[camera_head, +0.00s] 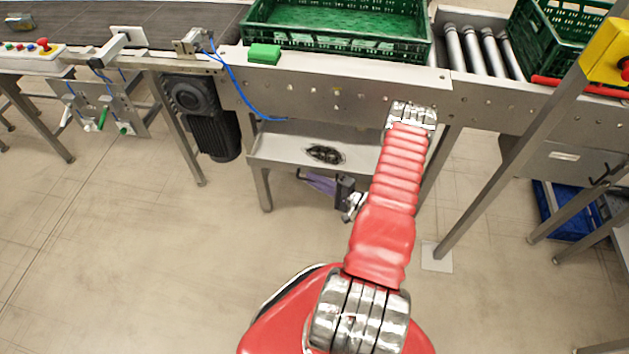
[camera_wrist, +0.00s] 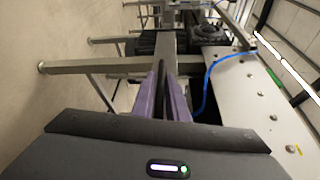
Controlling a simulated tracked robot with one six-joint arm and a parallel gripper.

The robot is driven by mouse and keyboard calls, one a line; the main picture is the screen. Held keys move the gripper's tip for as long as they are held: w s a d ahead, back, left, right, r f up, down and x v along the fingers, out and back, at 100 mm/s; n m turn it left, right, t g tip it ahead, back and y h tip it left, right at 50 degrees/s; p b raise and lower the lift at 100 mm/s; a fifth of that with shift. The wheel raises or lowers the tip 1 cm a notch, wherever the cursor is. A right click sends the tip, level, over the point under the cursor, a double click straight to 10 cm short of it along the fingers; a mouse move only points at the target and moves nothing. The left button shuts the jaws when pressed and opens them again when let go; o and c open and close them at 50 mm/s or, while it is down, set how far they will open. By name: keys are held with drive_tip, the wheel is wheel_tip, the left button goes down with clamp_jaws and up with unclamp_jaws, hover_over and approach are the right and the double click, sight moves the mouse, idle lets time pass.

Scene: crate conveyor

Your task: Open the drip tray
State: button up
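The drip tray seems to be the shallow metal tray (camera_head: 285,142) under the middle of the conveyor frame, with a dark patch (camera_head: 325,154) in it. Its right part is hidden behind my red arm. I cannot tell how far it is pulled out. My gripper (camera_head: 318,183) is just below and in front of the tray, with its purple fingers pointing left. In the wrist view the two purple fingers (camera_wrist: 163,68) run forward close together, with a narrow dark gap. Nothing is clearly held, and I cannot tell whether the tips meet. I cannot make out the tray in the wrist view.
A green crate (camera_head: 340,45) stands on the conveyor above. A black motor (camera_head: 212,130) hangs left of the tray, and a blue cable (camera_head: 240,92) droops along the frame. Metal legs flank the tray. A yellow-topped post (camera_head: 515,145) stands right. The floor (camera_head: 130,260) at front left is clear.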

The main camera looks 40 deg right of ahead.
clamp_jaws()
drive_tip(key=shift+s+f, duration=0.1)
drive_tip(key=s+a, duration=0.9)
drive_tip(key=a, duration=0.3)
idle(0.3)
drive_tip(key=shift+s, duration=0.1)
drive_tip(key=shift+o, duration=2.1)
unclamp_jaws()
drive_tip(key=shift+s+d, duration=0.1)
